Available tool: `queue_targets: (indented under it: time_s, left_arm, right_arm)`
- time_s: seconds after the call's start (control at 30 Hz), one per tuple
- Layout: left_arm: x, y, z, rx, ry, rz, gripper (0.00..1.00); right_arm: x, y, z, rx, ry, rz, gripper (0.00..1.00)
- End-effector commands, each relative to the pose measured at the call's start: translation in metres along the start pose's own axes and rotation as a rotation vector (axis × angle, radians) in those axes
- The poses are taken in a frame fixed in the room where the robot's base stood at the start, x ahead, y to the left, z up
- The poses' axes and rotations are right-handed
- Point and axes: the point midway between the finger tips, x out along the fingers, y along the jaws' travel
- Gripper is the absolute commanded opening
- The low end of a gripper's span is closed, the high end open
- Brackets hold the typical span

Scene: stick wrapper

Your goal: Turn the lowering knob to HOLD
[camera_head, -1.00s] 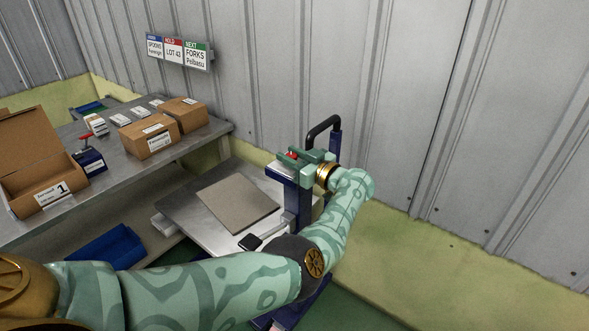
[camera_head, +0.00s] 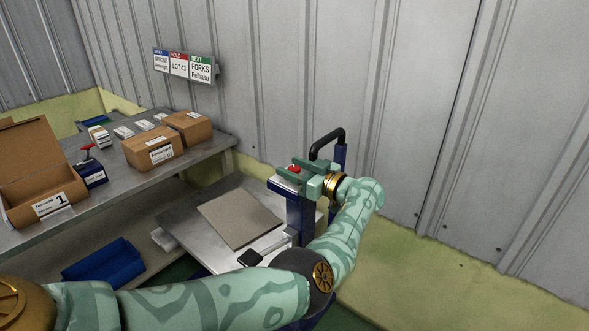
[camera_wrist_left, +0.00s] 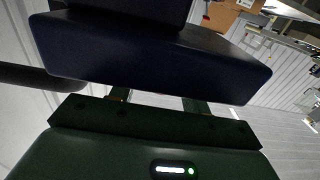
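The red lowering knob (camera_head: 293,169) is on top of the dark blue lift column (camera_head: 300,213) in the head view. My left gripper (camera_head: 290,175) is at the column top, with its fingers on either side of the knob. The fingers stand apart, but I cannot tell whether they touch the knob. The knob's markings are not readable. In the left wrist view, a dark blue block (camera_wrist_left: 150,55) hides the fingertips, and the knob is not seen there. My right gripper is not in view.
A black handle (camera_head: 328,137) rises just behind the gripper. The lift's platform (camera_head: 190,225) carries a flat grey-brown board (camera_head: 240,218). At left, a bench (camera_head: 130,190) holds cartons (camera_head: 152,146). A corrugated wall (camera_head: 420,100) stands behind, with signs (camera_head: 184,65).

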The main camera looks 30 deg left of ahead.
Motion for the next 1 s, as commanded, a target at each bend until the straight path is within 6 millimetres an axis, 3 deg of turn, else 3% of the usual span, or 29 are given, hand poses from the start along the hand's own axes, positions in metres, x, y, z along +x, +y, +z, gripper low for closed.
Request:
queue_targets:
  time_s: [0.27,0.7,0.83,1.0]
  left_arm:
    - [-0.012,0.001,0.001,0.0,-0.001,0.003,0.47]
    - [-0.123,0.002,0.0,0.0,0.002,0.006,0.47]
    - [-0.147,0.002,0.002,0.001,0.002,0.004,0.47]
    - [-0.161,0.001,0.001,0.001,0.001,0.001,0.47]
  right_arm:
    - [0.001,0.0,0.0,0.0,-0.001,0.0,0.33]
    - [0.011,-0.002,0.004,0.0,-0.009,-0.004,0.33]
    - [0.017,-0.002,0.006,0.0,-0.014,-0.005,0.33]
    - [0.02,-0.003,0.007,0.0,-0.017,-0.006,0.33]
